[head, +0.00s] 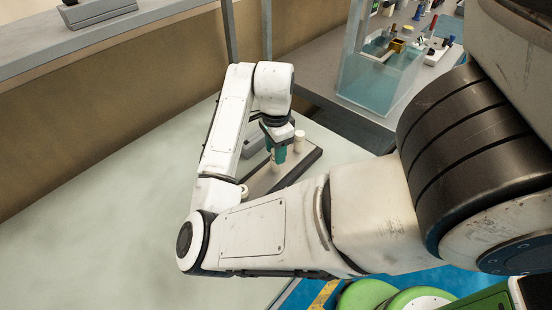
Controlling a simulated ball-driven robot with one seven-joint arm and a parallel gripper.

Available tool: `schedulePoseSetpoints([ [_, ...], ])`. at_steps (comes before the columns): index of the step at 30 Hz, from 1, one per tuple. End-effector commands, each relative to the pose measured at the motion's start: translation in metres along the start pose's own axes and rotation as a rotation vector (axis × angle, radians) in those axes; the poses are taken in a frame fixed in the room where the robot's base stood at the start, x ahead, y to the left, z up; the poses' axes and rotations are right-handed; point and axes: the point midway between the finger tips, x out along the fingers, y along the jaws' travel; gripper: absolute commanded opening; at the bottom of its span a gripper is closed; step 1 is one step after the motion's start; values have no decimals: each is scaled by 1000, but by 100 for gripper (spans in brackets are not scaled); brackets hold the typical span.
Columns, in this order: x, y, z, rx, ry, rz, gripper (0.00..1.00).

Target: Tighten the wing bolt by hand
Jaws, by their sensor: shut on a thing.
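My gripper (279,153), with teal fingers, points down over a low fixture with a dark-edged base (308,160) on the pale table. The fingers are shut on what appears to be the wing bolt, at the fixture's middle. The bolt is mostly hidden by the fingers and too small here to show its wings or how far it is seated. A cream post (299,140) stands on the fixture just right of the fingers. A second round cream knob (244,191) sits at the fixture's near left end, partly behind my arm.
The pale tabletop (100,210) is clear on the left. A brown wall panel (110,110) runs behind it. A grey bench (325,65) at upper right carries a clear teal-tinted box (375,90) and small parts. Green round pads (370,295) show at the bottom.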

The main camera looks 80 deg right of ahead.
Motion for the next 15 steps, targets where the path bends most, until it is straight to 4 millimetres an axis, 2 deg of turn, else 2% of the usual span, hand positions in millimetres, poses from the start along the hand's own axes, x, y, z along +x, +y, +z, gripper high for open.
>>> schedulePoseSetpoints([
  [6,0,0,0,131,-1,-2,14],
  [15,0,0,0,139,0,-2,14],
])
